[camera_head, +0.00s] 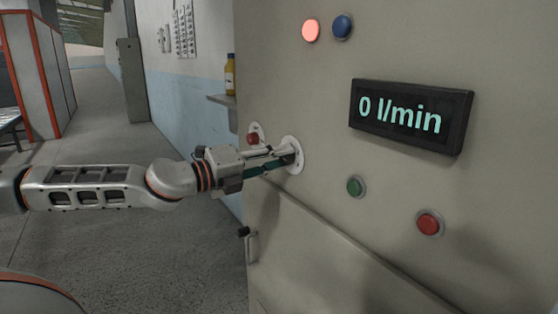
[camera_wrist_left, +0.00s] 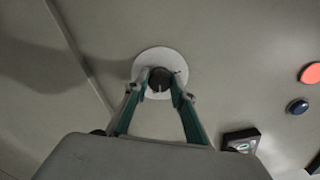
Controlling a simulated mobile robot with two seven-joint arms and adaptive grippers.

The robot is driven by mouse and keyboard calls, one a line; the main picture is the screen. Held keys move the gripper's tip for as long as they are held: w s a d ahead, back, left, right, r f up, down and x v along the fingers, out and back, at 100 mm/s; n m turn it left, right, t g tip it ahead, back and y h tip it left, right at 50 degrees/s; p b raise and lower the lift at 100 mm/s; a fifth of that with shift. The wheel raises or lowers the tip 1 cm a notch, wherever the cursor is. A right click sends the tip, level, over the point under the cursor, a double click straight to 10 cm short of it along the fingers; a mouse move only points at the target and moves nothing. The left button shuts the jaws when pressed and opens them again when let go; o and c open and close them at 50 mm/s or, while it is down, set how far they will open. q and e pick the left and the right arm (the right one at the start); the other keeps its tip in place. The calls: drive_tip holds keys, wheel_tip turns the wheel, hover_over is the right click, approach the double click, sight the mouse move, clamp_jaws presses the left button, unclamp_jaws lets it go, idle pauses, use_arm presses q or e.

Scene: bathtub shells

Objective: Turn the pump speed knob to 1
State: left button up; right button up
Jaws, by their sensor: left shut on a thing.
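The pump speed knob (camera_wrist_left: 160,80) is a dark round knob on a white round dial plate (camera_head: 297,167) on the grey panel. In the left wrist view a light pointer mark on the knob points toward the bottom of the picture. My left gripper (camera_head: 287,157) reaches the knob from the left and is shut on it; in the left wrist view its two fingers (camera_wrist_left: 161,91) lie on either side of the knob. The dial's numbers cannot be read. The black display (camera_head: 410,115) reads "0 l/min". My right gripper is not in view.
A lit red lamp (camera_head: 311,31) and a blue button (camera_head: 342,27) are at the top of the panel. A green button (camera_head: 356,187) and a red button (camera_head: 429,222) are below the display. Another red control (camera_head: 253,138) is behind my gripper. A bottle (camera_head: 230,75) stands on a wall shelf.

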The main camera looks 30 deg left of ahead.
use_arm(q)
drive_tip(key=n+p, duration=1.1)
drive_tip(key=n, duration=0.6)
drive_tip(key=shift+f+n, duration=0.1)
drive_tip(key=shift+n, duration=1.6)
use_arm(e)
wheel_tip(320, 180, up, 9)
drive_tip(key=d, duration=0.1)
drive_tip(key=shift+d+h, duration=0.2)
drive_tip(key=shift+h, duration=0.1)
use_arm(q)
drive_tip(key=shift+n, duration=0.3)
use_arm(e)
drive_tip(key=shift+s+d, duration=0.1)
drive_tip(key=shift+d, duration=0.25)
